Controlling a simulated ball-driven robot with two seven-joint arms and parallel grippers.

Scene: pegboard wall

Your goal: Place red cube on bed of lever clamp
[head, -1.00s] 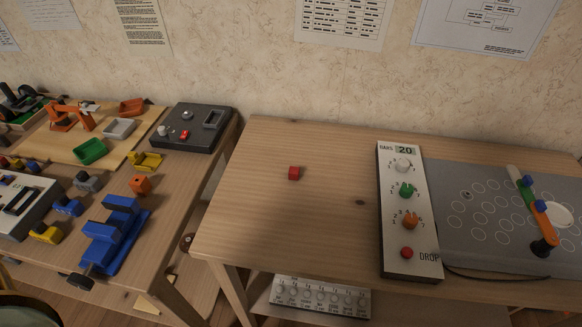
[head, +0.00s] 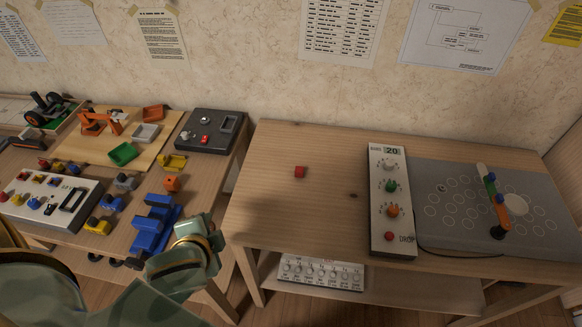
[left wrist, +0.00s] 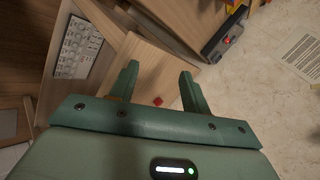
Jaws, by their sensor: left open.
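The red cube (head: 299,172) lies on the left part of the right-hand wooden table. It also shows in the left wrist view (left wrist: 157,102), small and beyond the gap between my fingers. My left gripper (left wrist: 160,82) is open and empty, apart from the cube. In the head view my green left arm comes in at the lower left, its end beside the blue vise. An orange lever device (head: 98,122), which looks like the lever clamp, stands on a light board on the left table; its bed is too small to make out. My right gripper is out of view.
A panel with knobs (head: 391,205) and a grey board with circles (head: 455,215) fill the table's right. The left table holds a blue vise (head: 154,228), coloured trays, a switch box (head: 50,205) and a dark box (head: 208,131). The wood around the cube is clear.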

